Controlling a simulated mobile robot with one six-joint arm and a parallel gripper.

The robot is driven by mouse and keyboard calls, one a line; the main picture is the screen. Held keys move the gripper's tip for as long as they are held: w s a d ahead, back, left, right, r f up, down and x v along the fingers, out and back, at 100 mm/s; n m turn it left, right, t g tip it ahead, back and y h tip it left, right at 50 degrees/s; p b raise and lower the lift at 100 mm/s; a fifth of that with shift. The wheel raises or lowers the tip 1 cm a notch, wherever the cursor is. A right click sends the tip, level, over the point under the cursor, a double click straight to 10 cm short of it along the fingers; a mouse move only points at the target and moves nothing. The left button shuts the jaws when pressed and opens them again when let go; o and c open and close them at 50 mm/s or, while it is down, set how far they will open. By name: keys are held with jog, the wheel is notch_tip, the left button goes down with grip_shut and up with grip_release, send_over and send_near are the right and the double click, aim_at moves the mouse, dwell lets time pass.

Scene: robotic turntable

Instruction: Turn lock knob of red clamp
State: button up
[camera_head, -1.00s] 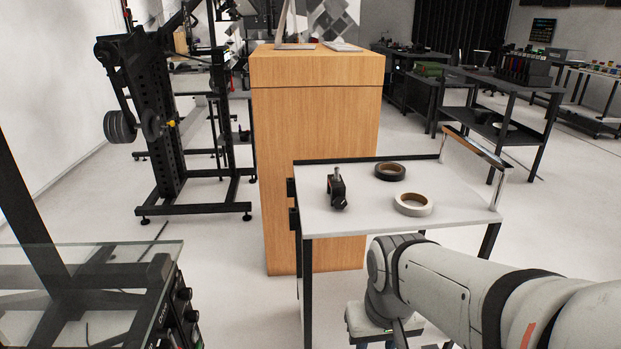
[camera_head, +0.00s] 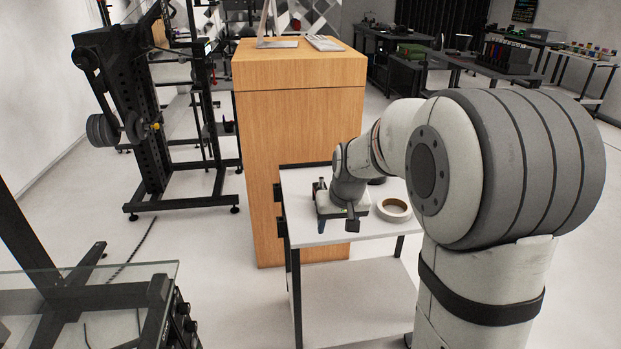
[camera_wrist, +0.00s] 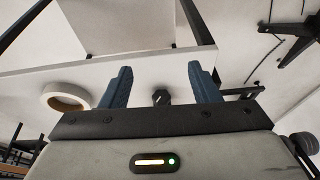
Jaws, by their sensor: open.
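My gripper (camera_head: 337,222) is open over the white table top in the head view, in front of the clamp. Only a dark upright part of the clamp (camera_head: 319,186) shows at the gripper's left; the rest is hidden behind my gripper, and I see no clear red on it. In the wrist view, a small black knob-like part (camera_wrist: 160,97) lies in the gap between the two blue fingers of my gripper (camera_wrist: 161,80), apart from both in the picture. Whether the fingertips reach around it I cannot tell.
A white tape roll (camera_head: 394,208) lies right of my gripper and shows in the wrist view (camera_wrist: 66,97). A black tape roll (camera_head: 377,181) is mostly hidden by my arm. A wooden cabinet (camera_head: 300,150) stands behind the table. A glass-topped stand (camera_head: 120,280) is at the lower left.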

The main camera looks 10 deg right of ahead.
jog(key=w+r+t+p, duration=0.1)
jog(key=w+p, duration=0.2)
jog(key=w, duration=0.7)
jog(key=x, duration=0.5)
jog(key=w+x, duration=0.1)
jog(key=x, duration=0.2)
jog(key=shift+d+r, duration=0.1)
jog(key=shift+d, duration=0.2)
jog(key=shift+s, duration=0.1)
jog(key=shift+c, duration=0.5)
jog(key=c, duration=0.9)
